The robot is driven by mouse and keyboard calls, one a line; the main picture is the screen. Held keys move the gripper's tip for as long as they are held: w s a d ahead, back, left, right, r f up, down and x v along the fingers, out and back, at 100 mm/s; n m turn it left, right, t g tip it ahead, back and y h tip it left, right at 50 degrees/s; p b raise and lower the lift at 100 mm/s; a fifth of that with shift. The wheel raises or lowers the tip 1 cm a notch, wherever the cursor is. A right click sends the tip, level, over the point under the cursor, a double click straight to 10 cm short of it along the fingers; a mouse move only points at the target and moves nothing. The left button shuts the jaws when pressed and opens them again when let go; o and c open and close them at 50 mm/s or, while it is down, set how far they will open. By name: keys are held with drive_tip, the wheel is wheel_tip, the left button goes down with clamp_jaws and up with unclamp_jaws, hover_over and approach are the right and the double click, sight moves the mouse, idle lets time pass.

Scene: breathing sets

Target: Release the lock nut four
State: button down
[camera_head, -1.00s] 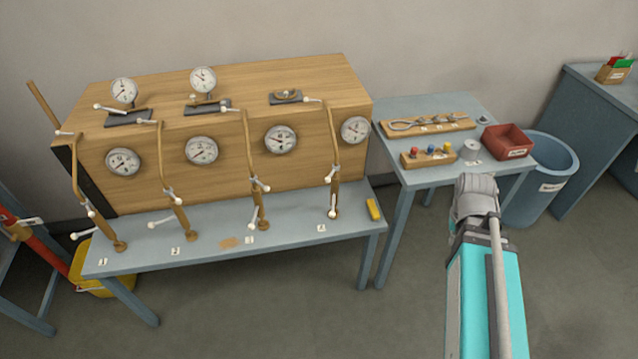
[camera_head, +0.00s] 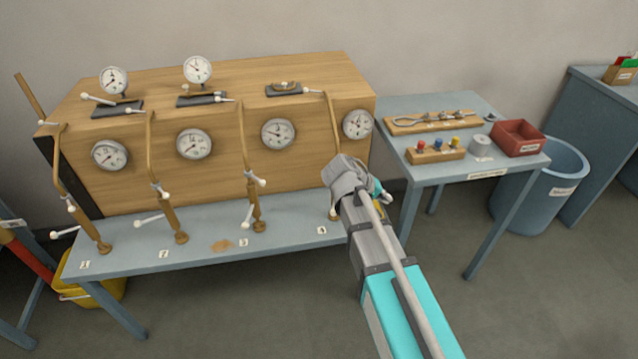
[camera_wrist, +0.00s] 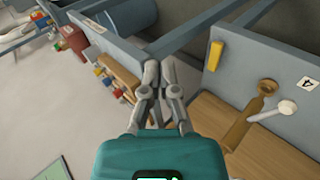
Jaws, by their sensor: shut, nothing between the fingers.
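Station four's brown pipe (camera_head: 333,120) stands at the right end of the bench, by the number 4 label (camera_head: 322,230). My arm hides most of its lower part, and a white knob (camera_head: 334,214) shows beside the arm. In the wrist view, the pipe's foot (camera_wrist: 267,87) and a white-knobbed lever (camera_wrist: 287,107) are to the right of my gripper. I cannot tell the lock nut itself apart. My gripper (camera_wrist: 160,66) is shut and empty, apart from the pipe and lever. In the head view its fingers are mostly hidden behind my wrist.
A yellow block (camera_wrist: 216,55) lies on the bench between my gripper and the pipe's foot in the wrist view. A side table (camera_head: 470,172) with a red bin (camera_head: 519,138) stands right. Pipe three (camera_head: 248,150) is to the left. The wooden cabinet (camera_head: 250,75) rises behind.

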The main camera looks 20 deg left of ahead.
drive_tip(key=s+a+n+t+b, duration=0.2)
drive_tip(key=a+t+b, duration=0.2)
drive_tip(key=a, duration=1)
drive_tip(key=s+a+n+t+b, duration=0.3)
drive_tip(key=a+t+b, duration=0.1)
drive_tip(key=a, duration=1.1)
drive_tip(key=shift+s+r+t+b, duration=0.3)
drive_tip(key=shift+r+t, duration=0.05)
drive_tip(key=shift+t, duration=0.15)
drive_tip(key=shift+w, duration=0.1)
drive_tip(key=s+d+b+x, duration=0.1)
drive_tip(key=d+b+x, duration=0.1)
drive_tip(key=x, duration=1)
drive_tip(key=shift+d+f, duration=0.3)
drive_tip(key=shift+w, duration=0.15)
